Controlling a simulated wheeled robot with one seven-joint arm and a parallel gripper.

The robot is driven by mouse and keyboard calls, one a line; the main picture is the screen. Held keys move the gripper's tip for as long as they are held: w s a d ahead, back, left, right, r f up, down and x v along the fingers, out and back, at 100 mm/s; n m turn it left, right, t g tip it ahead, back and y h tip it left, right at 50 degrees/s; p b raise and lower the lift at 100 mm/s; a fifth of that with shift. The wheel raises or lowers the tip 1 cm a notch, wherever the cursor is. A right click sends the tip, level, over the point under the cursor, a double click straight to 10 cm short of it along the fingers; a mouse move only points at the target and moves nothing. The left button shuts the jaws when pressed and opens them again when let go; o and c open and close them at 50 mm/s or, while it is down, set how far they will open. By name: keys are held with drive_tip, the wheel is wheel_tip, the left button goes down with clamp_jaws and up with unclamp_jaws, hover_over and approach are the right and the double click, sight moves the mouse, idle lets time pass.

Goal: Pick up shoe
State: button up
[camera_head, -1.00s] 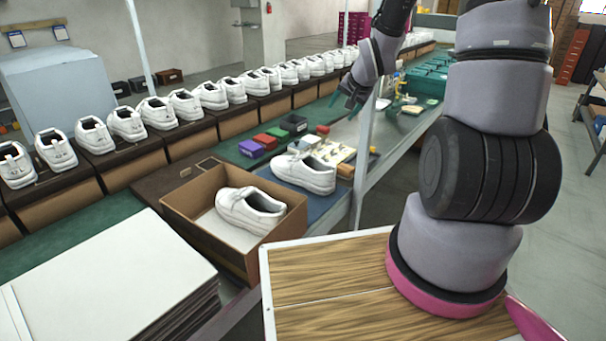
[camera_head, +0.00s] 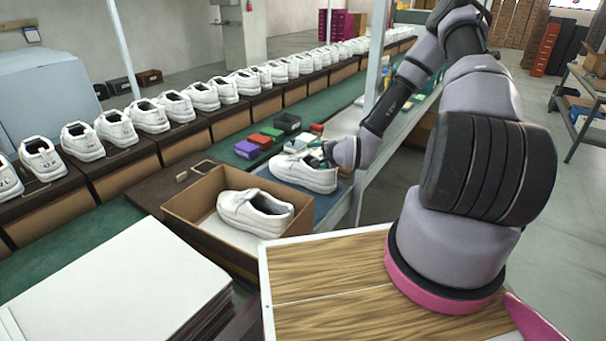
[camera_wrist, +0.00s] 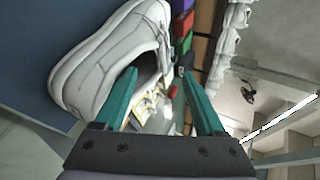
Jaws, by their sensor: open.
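A white shoe (camera_head: 303,173) lies on a blue mat (camera_head: 262,172) beside the box, and it fills the upper left of the wrist view (camera_wrist: 112,58). A second white shoe (camera_head: 254,212) lies in an open brown box (camera_head: 183,226). My gripper (camera_head: 322,150) is at the back right of the shoe on the mat, partly hidden by my wrist in the head view. In the wrist view my gripper (camera_wrist: 160,82) is open, with its left green finger over the shoe's opening and its right finger clear of the shoe. Whether a finger touches the shoe cannot be told.
Purple (camera_head: 247,149), red and green small boxes stand behind the mat. A long row of white shoes on brown boxes runs along the back. A metal post (camera_head: 371,75) stands close to my arm. A stack of white sheets (camera_head: 115,275) is at the front left.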

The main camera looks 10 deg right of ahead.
sight(306, 156)
drive_tip(key=x, duration=0.9)
clamp_jaws()
drive_tip(key=shift+s, duration=0.1)
idle(1.2)
